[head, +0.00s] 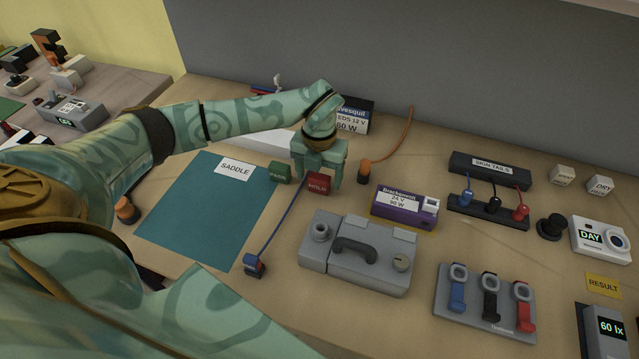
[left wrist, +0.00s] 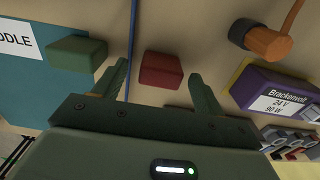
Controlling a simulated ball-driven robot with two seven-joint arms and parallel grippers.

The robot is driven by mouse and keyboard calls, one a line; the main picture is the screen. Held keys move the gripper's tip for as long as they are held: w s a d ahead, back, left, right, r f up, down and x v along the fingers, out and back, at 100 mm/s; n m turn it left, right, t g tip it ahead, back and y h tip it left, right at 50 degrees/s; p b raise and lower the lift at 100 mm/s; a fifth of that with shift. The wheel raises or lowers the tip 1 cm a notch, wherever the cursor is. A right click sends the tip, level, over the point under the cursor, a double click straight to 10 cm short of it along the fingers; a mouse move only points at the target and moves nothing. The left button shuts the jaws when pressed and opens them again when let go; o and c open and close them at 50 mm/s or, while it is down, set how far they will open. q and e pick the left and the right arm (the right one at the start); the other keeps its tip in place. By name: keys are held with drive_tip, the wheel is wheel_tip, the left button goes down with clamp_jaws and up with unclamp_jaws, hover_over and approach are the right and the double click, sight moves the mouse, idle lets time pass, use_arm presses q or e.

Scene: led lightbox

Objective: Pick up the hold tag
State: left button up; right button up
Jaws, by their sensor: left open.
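A small red block (head: 319,184) with light lettering, too small to read for sure, sits on the workbench; it looks like the hold tag. A similar green block (head: 280,172) stands just left of it. My left gripper (head: 322,176) is open, pointing down over the red block. In the left wrist view the red block (left wrist: 161,70) shows in the gap between the open fingertips (left wrist: 158,74), with nothing held. The green block (left wrist: 77,53) lies outside the left finger. My right gripper is not in view.
A teal mat (head: 200,222) labelled SADDLE lies left. A blue cable (head: 281,222) runs close by the red block. An orange-tipped plug (head: 365,172) and a purple Brackenvolt box (head: 403,207) stand to the right. A grey box with a handle (head: 358,254) is in front.

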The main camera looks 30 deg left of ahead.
use_arm(q)
drive_tip(key=shift+f, duration=0.3)
drive_tip(key=c, duration=1.1)
drive_tip(key=shift+o, duration=0.2)
drive_tip(key=shift+r, duration=0.1)
